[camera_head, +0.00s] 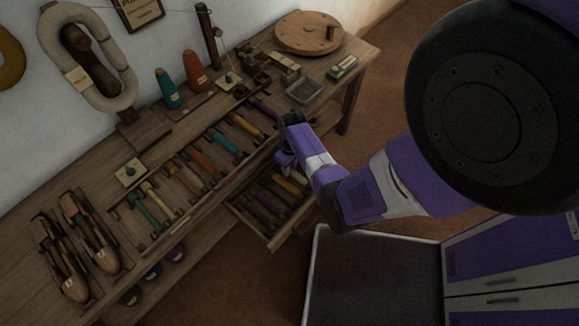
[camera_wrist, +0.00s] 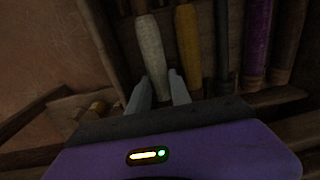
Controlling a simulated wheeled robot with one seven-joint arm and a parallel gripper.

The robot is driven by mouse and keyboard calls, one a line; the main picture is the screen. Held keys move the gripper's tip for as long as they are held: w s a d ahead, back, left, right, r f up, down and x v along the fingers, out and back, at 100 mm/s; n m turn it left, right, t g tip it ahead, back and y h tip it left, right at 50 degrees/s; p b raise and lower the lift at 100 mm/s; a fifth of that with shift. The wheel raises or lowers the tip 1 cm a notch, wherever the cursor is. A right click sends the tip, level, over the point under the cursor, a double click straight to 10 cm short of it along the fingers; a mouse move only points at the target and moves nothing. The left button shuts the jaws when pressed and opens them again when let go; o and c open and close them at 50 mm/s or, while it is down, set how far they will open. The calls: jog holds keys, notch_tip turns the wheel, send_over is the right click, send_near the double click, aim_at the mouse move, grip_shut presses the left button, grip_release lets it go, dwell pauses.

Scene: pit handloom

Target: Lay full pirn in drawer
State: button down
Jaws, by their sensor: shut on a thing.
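My gripper (camera_head: 284,160) is over the upper right end of the open drawer (camera_head: 270,243) under the bench. In the wrist view, my gripper (camera_wrist: 160,80) is shut on a pale cream pirn (camera_wrist: 151,45) near its lower end. That pirn lies along the drawer's left side wall, beside a yellow pirn (camera_wrist: 189,42). I cannot tell whether it touches the drawer floor. A purple pirn (camera_wrist: 257,40) and a brown one (camera_wrist: 289,42) lie further right. In the head view my gripper hides the held pirn; a yellow pirn (camera_head: 286,185) shows in the drawer.
The bench top carries a rack of several coloured pirns (camera_head: 200,163), two wooden shuttles (camera_head: 90,232), thread cones (camera_head: 196,74), a metal tray (camera_head: 304,90) and a round wooden disc (camera_head: 307,32). Brown floor (camera_head: 400,75) is open to the right of the bench.

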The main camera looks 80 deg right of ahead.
dwell(0.4)
jog(key=c, duration=0.8)
grip_release()
jog(key=shift+f, duration=0.1)
notch_tip(320, 180, up, 8)
jog(key=p, duration=0.7)
jog(key=shift+p, duration=0.4)
